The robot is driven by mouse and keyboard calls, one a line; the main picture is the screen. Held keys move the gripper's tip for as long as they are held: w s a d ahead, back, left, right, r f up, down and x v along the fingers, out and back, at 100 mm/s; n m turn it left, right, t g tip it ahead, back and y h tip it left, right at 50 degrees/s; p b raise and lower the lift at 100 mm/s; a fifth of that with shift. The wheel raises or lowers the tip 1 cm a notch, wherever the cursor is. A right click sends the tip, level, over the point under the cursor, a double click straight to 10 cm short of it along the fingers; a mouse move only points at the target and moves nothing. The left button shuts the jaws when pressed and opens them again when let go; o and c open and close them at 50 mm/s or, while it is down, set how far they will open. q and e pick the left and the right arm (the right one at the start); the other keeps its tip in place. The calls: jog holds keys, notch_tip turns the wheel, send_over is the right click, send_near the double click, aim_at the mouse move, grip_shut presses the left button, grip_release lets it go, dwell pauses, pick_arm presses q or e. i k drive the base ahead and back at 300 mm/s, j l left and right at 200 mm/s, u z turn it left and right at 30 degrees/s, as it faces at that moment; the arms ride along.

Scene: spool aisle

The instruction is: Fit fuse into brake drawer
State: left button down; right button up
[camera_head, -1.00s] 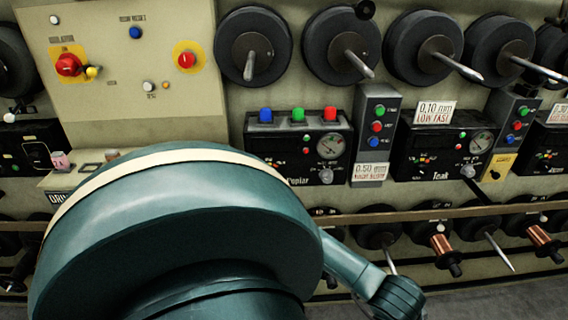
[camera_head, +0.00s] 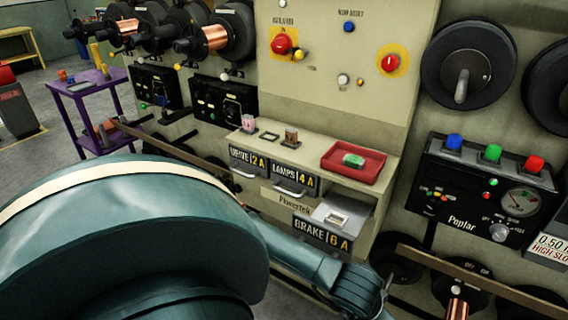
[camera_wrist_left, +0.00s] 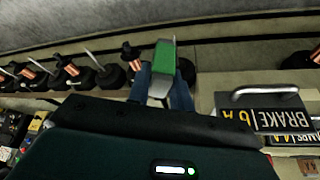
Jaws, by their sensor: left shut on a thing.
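In the left wrist view my left gripper (camera_wrist_left: 160,92) is shut on a green fuse (camera_wrist_left: 164,58) with a pale metal-like part between the fingers. The brake drawer (camera_head: 322,235), labelled BRAKE 6 A, stands pulled out below the other two drawers in the head view, with a pale socket (camera_head: 337,217) in its open top. Its upside-down label and handle show in the left wrist view (camera_wrist_left: 262,118), right of the gripper and apart from the fuse. In the head view my teal arm covers the lower left; its gripper does not show. My right gripper is not in view.
A red tray (camera_head: 338,165) on the ledge holds another green piece (camera_head: 353,160). A pink piece (camera_head: 249,122) and a brown piece (camera_head: 291,134) stand left of it. The drive drawer (camera_head: 248,165) and lamps drawer (camera_head: 290,182) are below. A rail (camera_head: 480,282) runs at right.

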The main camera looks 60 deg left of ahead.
aim_at(334, 217)
jog(key=u, duration=1.35)
